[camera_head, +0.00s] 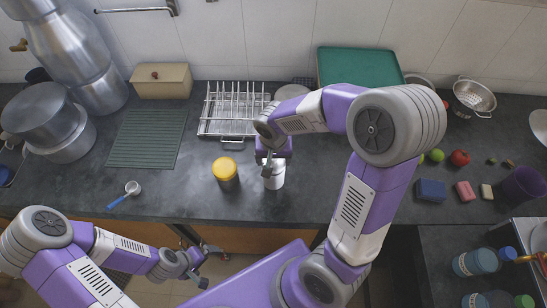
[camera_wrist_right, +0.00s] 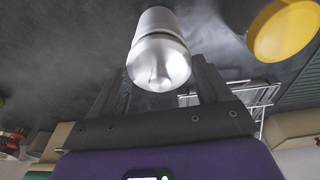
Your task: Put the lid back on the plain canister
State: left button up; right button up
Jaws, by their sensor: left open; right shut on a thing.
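The plain steel canister (camera_head: 275,181) stands upright near the front edge of the counter. It also shows in the right wrist view (camera_wrist_right: 156,18). My right gripper (camera_head: 269,163) is directly over it, shut on the steel lid (camera_wrist_right: 158,62), which has a small knob and lies between the fingers. The lid is lined up with the canister's mouth, with a dark band between them; I cannot tell whether they touch. In the head view the gripper mostly hides the lid. My left gripper (camera_head: 192,271) is open and empty, low in front of the counter.
A canister with a yellow lid (camera_head: 225,171) stands just left of the plain one. A dish rack (camera_head: 232,112) is behind. A blue-handled scoop (camera_head: 124,194) lies left. Sponges (camera_head: 431,190) and fruit lie right. The counter between scoop and yellow-lidded canister is clear.

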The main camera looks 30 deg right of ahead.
jog(key=shift+f+b, duration=0.2)
jog(key=shift+b, duration=0.2)
dwell(1.2)
jog(key=o, duration=1)
jog(key=shift+r, duration=0.15)
jog(key=shift+r+p, duration=2.65)
jog(key=shift+r, duration=0.8)
grip_shut()
